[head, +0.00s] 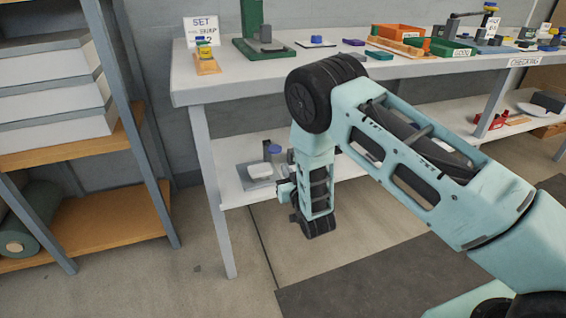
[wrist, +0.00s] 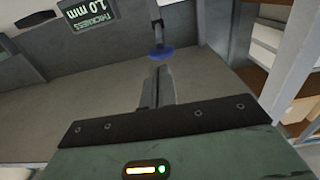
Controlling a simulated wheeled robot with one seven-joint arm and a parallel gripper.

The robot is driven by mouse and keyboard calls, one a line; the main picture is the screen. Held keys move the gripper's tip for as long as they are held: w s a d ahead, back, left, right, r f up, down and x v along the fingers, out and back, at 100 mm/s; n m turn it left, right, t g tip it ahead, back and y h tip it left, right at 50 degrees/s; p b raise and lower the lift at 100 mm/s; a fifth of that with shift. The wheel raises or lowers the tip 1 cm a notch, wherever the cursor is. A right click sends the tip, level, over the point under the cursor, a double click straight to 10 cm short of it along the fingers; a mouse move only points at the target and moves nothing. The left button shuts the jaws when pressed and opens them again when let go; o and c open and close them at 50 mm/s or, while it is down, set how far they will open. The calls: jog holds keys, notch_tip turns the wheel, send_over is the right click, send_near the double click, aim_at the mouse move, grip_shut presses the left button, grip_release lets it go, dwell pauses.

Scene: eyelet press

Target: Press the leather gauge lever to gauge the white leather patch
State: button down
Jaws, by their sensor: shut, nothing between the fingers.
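The leather gauge stands on the lower shelf in the head view, with a grey base (head: 256,183) and a blue knob (head: 274,149) on its lever. A white piece (head: 259,170), likely the white leather patch, lies on the base. In the wrist view the blue lever knob (wrist: 160,54) is just beyond the fingertips of my gripper (wrist: 160,70); I cannot tell whether they touch. A dark display (wrist: 88,12), upside down, reads "THICKNESS 1.0 mm". My gripper (head: 284,190) is shut and empty beside the gauge at the shelf front. The patch is not clear in the wrist view.
The table top (head: 225,84) overhangs the lower shelf (head: 232,192). It carries a green press (head: 254,30), a SET sign (head: 203,27) and several trays. A grey table leg (head: 214,190) is left of the gauge. A storage rack (head: 75,147) stands further left. Floor in front is clear.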

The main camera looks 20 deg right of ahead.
jog(key=shift+s+d+f, duration=0.1)
jog(key=shift+s+f, duration=0.1)
jog(key=shift+s, duration=0.9)
jog(key=shift+s+f, duration=0.2)
jog(key=shift+s, duration=0.9)
jog(key=s+a+r+n+g+y, duration=0.1)
jog(key=s+a+r+g+y, duration=0.2)
jog(key=s+a+r+g, duration=0.85)
jog(key=s+d+r+n+g+h, duration=0.2)
jog(key=s+r+n+g, duration=0.15)
jog(key=s, duration=0.95)
jog(key=s+d+r+n+g+h, duration=0.1)
jog(key=s+d+r+n+g, duration=0.3)
jog(key=s, duration=0.9)
notch_tip(320, 180, up, 27)
jog(key=a+m+t+p, duration=0.1)
jog(key=p, duration=2.5)
jog(key=shift+s+a, duration=0.15)
jog(key=shift+a, duration=0.1)
